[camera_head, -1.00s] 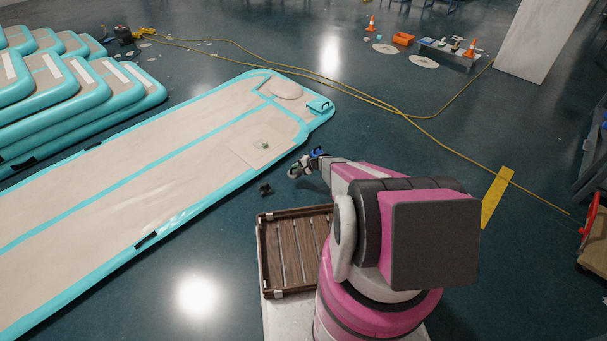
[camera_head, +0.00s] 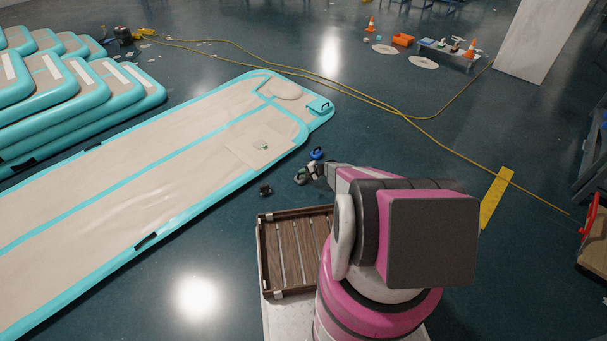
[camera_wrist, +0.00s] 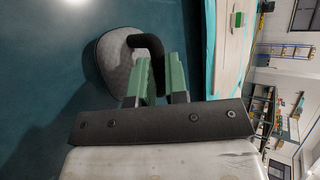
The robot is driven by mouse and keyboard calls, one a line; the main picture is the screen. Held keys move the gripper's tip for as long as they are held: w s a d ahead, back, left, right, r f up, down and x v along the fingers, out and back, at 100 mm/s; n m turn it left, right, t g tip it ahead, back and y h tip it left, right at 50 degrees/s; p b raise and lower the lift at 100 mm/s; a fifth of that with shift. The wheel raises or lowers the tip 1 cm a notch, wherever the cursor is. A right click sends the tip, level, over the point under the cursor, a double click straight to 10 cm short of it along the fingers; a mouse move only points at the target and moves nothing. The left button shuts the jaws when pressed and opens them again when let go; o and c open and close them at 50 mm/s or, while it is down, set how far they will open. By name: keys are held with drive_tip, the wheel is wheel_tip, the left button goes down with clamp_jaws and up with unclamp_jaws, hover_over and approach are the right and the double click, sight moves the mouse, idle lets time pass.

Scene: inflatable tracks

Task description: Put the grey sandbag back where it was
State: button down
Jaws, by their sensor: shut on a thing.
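The grey sandbag (camera_wrist: 115,62) is a rounded grey bag with a black handle loop (camera_wrist: 150,44). It shows at the upper left of my green fingers in the wrist view. My gripper (camera_wrist: 160,76) is shut on the handle, with the bag hanging beyond the fingertips. In the head view my gripper (camera_head: 312,171) is small, at the end of my arm, with the sandbag (camera_head: 300,177) at its left. It is over the floor between the inflatable track's corner and the slatted wooden tray. Whether the bag touches the floor cannot be told.
The beige and teal inflatable track (camera_head: 110,190) lies to the left. A blue object (camera_head: 316,153) is just beyond my gripper. A small dark object (camera_head: 265,190) lies on the floor. The wooden tray (camera_head: 262,255) is nearby. Yellow hose (camera_head: 400,112) crosses the open floor behind.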

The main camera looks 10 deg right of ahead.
drive_tip(key=shift+f, duration=0.1)
drive_tip(key=c, duration=1.1)
unclamp_jaws()
drive_tip(key=shift+d+r, duration=0.1)
drive_tip(key=shift+r, duration=0.1)
drive_tip(key=v, duration=1.1)
drive_tip(key=s+a+r+n+g+h, duration=0.2)
drive_tip(key=s+a+r+h, duration=0.1)
drive_tip(key=s+r, duration=0.7)
drive_tip(key=s+a+r+n+g+h, duration=0.1)
drive_tip(key=s+a+r+n+h, duration=0.2)
drive_tip(key=s+r, duration=0.8)
drive_tip(key=s+a+r+n+g+h, duration=0.2)
drive_tip(key=s+r, duration=0.9)
drive_tip(key=r, duration=1.1)
drive_tip(key=shift+a+r+n+g+h, duration=0.35)
drive_tip(key=shift+a+n+h, duration=0.4)
drive_tip(key=shift+h, duration=0.45)
